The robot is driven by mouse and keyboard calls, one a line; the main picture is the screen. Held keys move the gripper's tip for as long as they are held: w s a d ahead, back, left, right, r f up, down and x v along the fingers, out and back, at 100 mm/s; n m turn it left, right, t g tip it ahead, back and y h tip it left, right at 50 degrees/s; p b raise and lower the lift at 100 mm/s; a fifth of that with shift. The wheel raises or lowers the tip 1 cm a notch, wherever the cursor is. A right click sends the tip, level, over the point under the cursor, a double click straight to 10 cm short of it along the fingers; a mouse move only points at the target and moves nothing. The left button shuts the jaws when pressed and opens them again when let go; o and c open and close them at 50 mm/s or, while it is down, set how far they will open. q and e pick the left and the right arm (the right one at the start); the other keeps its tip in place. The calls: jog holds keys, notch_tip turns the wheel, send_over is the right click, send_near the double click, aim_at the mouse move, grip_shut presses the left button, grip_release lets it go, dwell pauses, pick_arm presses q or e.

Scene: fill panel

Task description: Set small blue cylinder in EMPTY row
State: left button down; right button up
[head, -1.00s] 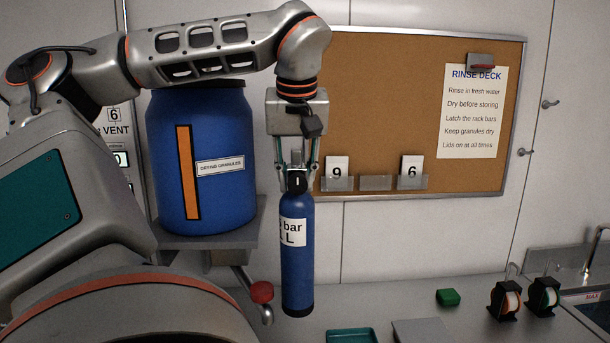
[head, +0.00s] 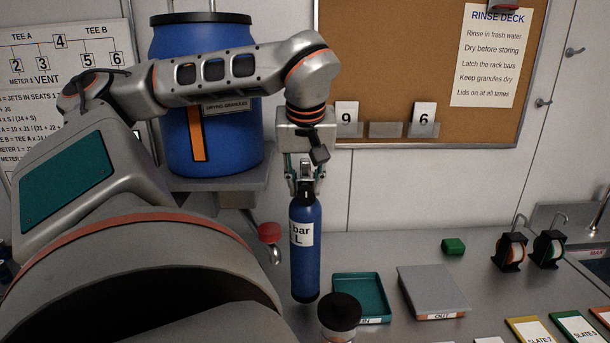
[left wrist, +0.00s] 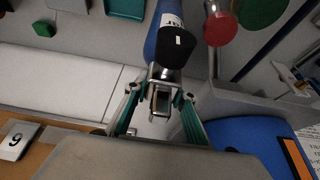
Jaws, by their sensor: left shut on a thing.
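A small blue cylinder (head: 305,262) with a white label and black ends hangs upright from my left gripper (head: 305,188). My left gripper is shut on its top. In the left wrist view the cylinder's black top (left wrist: 176,46) shows just beyond my gripper's fingers (left wrist: 160,100). In the head view the cylinder's lower end is in front of the counter, beside a teal tray (head: 360,284). I cannot tell its exact height above the counter. No EMPTY row label is readable. My right gripper is not in view.
A large blue drum (head: 235,140) stands on a shelf at left, with a red-knobbed valve (head: 269,232) below. A dark-lidded jar (head: 339,318) stands close to the cylinder. A grey OUT tray (head: 432,284), green block (head: 453,246), reels (head: 510,250) and slates (head: 528,331) lie to the right.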

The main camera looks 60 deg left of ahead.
pick_arm(q)
jog(key=shift+a+f, duration=0.1)
jog(key=shift+f, duration=1.2)
jog(key=c, duration=2)
grip_release()
jog(key=shift+f+b, duration=0.15)
jog(key=shift+b, duration=0.15)
jog(key=o, duration=0.3)
